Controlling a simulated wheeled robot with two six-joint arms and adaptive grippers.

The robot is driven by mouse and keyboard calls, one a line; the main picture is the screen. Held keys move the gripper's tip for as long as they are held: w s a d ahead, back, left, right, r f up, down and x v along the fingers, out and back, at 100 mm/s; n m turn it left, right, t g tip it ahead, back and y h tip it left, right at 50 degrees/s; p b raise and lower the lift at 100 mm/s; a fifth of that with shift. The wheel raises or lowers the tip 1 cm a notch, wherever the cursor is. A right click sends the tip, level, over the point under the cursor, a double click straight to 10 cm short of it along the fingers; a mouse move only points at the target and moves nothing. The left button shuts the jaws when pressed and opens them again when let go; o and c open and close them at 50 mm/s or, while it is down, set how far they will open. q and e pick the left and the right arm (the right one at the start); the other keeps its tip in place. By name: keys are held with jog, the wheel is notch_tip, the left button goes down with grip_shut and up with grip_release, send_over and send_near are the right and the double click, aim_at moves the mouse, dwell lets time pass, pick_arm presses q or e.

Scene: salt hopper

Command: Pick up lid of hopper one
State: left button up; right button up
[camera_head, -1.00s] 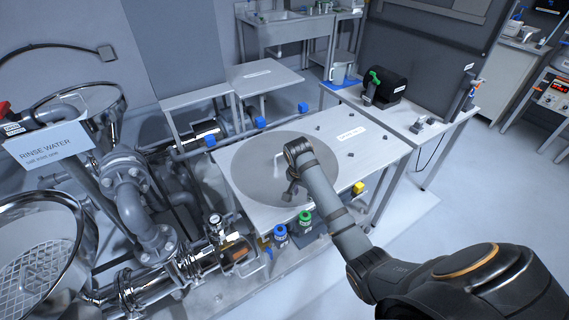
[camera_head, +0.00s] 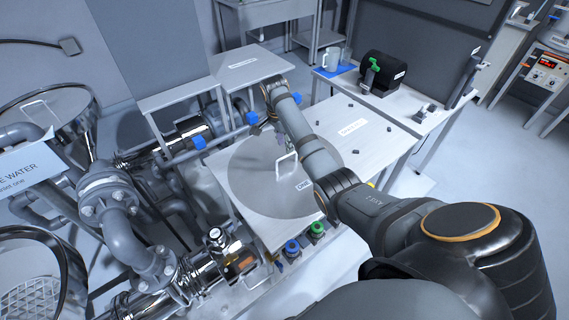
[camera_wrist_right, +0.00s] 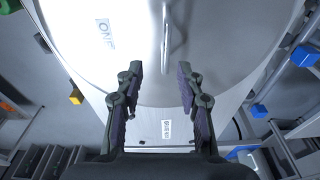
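The lid of hopper one is a large round grey disc (camera_head: 250,188) lying flat in the metal top. It has an upright loop handle (camera_head: 286,168) and a label reading ONE (camera_head: 303,186). The lid (camera_wrist_right: 225,45) and its handle (camera_wrist_right: 166,28) also show in the right wrist view. My right gripper (camera_head: 264,124) is above the far edge of the lid, apart from the handle. In the right wrist view its two fingers (camera_wrist_right: 160,75) are spread with nothing between them, and the handle lies ahead of them. My left gripper is not in view.
A second labelled top (camera_head: 243,65) stands behind. Pipes and a valve (camera_head: 237,262) crowd the left and front. Blue and green fittings (camera_head: 316,229) line the front edge. A side table (camera_head: 405,112) at right holds a jug (camera_head: 331,59) and a black device (camera_head: 384,72).

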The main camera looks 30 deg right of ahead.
aim_at(286, 156)
jog(key=f, duration=0.4)
jog(key=shift+w+d+f, duration=0.1)
jog(key=shift+w+d, duration=0.15)
jog(key=shift+d, duration=0.1)
jog(key=f, duration=0.2)
jog(key=f+p, duration=0.1)
jog(key=shift+w+d+f, duration=0.2)
jog(key=shift+d+f, duration=0.15)
jog(key=shift+f, duration=0.4)
jog(key=shift+d, duration=0.1)
grip_shut()
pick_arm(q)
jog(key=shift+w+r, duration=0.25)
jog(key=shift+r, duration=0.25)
pick_arm(e)
jog(key=shift+w, duration=0.1)
